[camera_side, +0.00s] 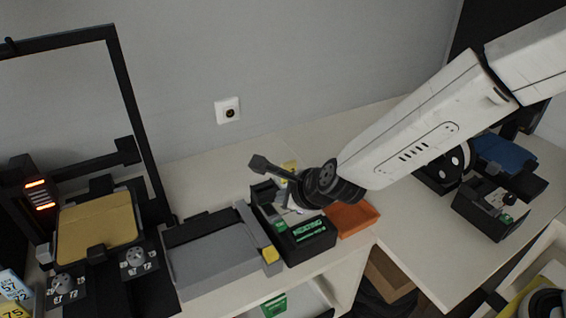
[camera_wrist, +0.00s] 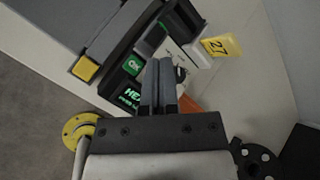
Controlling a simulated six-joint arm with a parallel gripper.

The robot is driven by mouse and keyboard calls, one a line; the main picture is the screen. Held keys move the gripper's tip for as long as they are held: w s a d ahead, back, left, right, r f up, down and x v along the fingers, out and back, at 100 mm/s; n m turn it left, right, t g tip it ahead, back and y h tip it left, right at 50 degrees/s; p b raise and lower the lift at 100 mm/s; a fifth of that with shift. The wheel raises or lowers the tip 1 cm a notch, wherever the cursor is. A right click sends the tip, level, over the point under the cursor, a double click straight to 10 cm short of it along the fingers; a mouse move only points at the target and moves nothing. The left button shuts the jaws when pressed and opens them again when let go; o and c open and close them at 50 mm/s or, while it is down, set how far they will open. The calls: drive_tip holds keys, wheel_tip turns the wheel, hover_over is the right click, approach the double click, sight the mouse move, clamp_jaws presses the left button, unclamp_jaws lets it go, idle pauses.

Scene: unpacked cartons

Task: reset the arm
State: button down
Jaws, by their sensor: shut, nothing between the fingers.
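My gripper (camera_wrist: 158,62) is shut with nothing between its fingers. In the wrist view its two dark fingers lie side by side, pointing over the black tray with the green labels (camera_wrist: 122,80). In the side view my white arm reaches in from the upper right, and its dark wrist (camera_side: 328,185) hangs over the black tray (camera_side: 310,247) and the orange box (camera_side: 352,219). The fingertips are hard to make out in the side view. The wrist hides part of the tray's contents.
A grey box with a yellow button (camera_side: 215,255) stands left of the tray. A black-framed machine with a gold plate (camera_side: 97,222) is at far left. A yellow tag marked 27 (camera_wrist: 221,47) lies by the tray. At right are a black bin (camera_side: 490,210) and a blue item (camera_side: 503,154).

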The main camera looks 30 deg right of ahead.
idle(0.3)
drive_tip(key=s+d+f+n+g+h, duration=0.1)
drive_tip(key=s+d+n+g, duration=0.2)
drive_tip(key=s+d+n, duration=0.5)
drive_tip(key=s+d+f+n+g+h, duration=0.1)
drive_tip(key=s+d+n+g, duration=0.2)
drive_tip(key=s+d+n, duration=0.5)
drive_tip(key=d+n, duration=0.7)
drive_tip(key=n, duration=0.1)
drive_tip(key=shift+d+n, duration=0.3)
